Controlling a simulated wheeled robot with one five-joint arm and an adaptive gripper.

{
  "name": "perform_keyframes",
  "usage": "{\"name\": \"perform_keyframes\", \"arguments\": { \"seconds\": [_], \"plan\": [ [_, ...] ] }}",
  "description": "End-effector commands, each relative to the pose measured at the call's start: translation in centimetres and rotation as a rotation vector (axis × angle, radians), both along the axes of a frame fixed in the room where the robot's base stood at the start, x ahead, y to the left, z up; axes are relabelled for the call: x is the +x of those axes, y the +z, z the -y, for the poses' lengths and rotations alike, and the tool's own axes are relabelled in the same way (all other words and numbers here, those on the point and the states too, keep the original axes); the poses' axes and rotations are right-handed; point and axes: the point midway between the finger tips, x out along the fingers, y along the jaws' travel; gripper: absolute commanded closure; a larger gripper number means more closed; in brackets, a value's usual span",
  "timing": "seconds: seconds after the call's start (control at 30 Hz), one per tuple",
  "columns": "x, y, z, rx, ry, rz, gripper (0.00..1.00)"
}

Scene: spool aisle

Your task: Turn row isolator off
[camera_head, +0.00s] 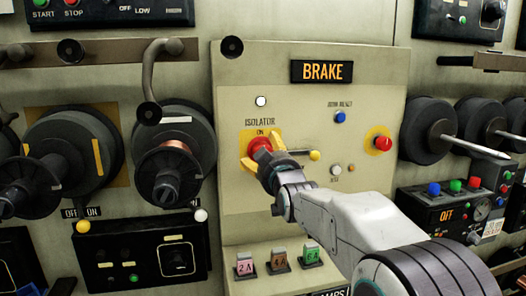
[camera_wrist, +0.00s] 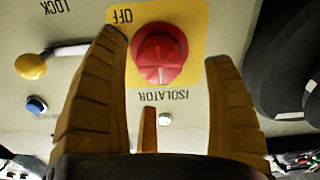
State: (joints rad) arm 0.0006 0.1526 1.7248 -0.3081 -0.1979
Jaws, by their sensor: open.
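The row isolator is a red rotary knob (camera_head: 259,146) on a yellow plate, on a beige panel (camera_head: 310,92) marked BRAKE. In the head view the word ISOLATOR and ON show above it. In the wrist view, upside down, the red knob (camera_wrist: 160,54) sits on its yellow plate (camera_wrist: 190,18) with OFF lettered at one edge. My gripper (camera_head: 262,158) is in front of the knob. In the wrist view my gripper (camera_wrist: 165,55) is open, with one yellow finger on each side of the knob. A gap shows between each finger and the knob.
A yellow-tipped lever (camera_head: 314,155), a blue button (camera_head: 340,117) and a red button (camera_head: 383,143) are on the same panel to the right. Wire spools (camera_head: 172,150) project at left, with more spools (camera_head: 427,130) at right. Tagged switches (camera_head: 279,260) sit below.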

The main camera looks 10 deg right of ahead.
Motion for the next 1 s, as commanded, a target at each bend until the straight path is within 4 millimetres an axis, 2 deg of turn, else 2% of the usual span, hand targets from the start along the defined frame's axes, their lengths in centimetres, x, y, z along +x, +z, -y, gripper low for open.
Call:
{"name": "perform_keyframes", "arguments": {
  "seconds": [0.1,0.3,0.77,1.0],
  "plan": [
    [1.4,0.0,0.0,0.001,0.000,-0.002,0.24],
    [3.0,0.0,0.0,0.001,0.000,-0.001,0.24],
    [3.6,0.0,0.0,0.001,0.000,-0.001,0.24],
    [3.6,-0.1,0.0,0.001,0.000,-0.001,0.43]
  ]
}}
